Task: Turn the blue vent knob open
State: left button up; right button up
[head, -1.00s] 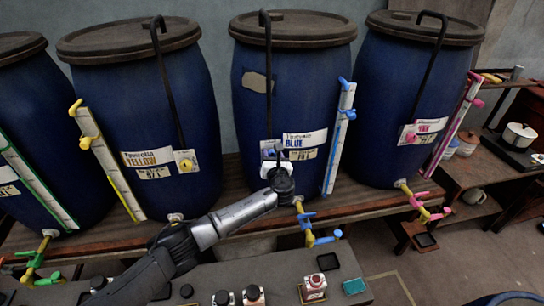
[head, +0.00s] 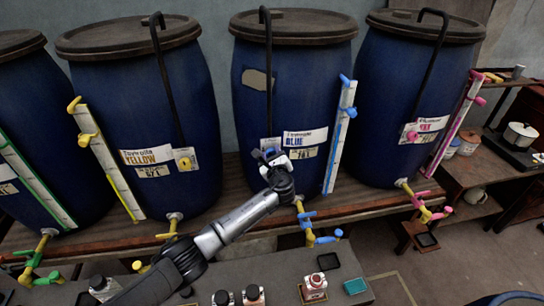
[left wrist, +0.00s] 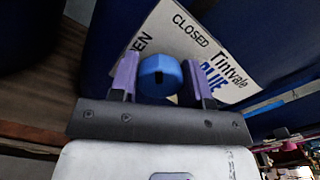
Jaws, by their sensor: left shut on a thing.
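The blue vent knob (left wrist: 160,78) is on the label plate of the middle blue vat (head: 290,85), in front of a white panel (left wrist: 190,45) lettered CLOSED, with OPEN partly hidden. My left gripper (left wrist: 165,85) has its two purple fingers on either side of the knob, shut on it. The knob shows a dark slot in its face. In the head view my left gripper (head: 267,157) is at the vat's front beside the BLUE label (head: 304,139) and largely hides the knob. My right gripper is not in view.
A gauge with blue fittings (head: 339,135) is just right of my left gripper. Blue valve handles (head: 320,238) hang below the vat.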

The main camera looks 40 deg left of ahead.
pick_arm(q)
jog(key=n+b, duration=0.2)
jog(key=n, duration=0.3)
jog(key=shift+f+b, duration=0.15)
jog(key=shift+b, duration=0.25)
jog(key=n+b, duration=0.1)
jog(key=n, duration=0.2)
jog(key=shift+b, duration=0.3)
jog(key=shift+n+b, duration=0.45)
jog(key=shift+n, duration=0.35)
jog(key=o, duration=0.9)
jog(key=shift+s+d, duration=0.1)
jog(key=shift+p+v, duration=0.65)
jog(key=shift+v, duration=6.15)
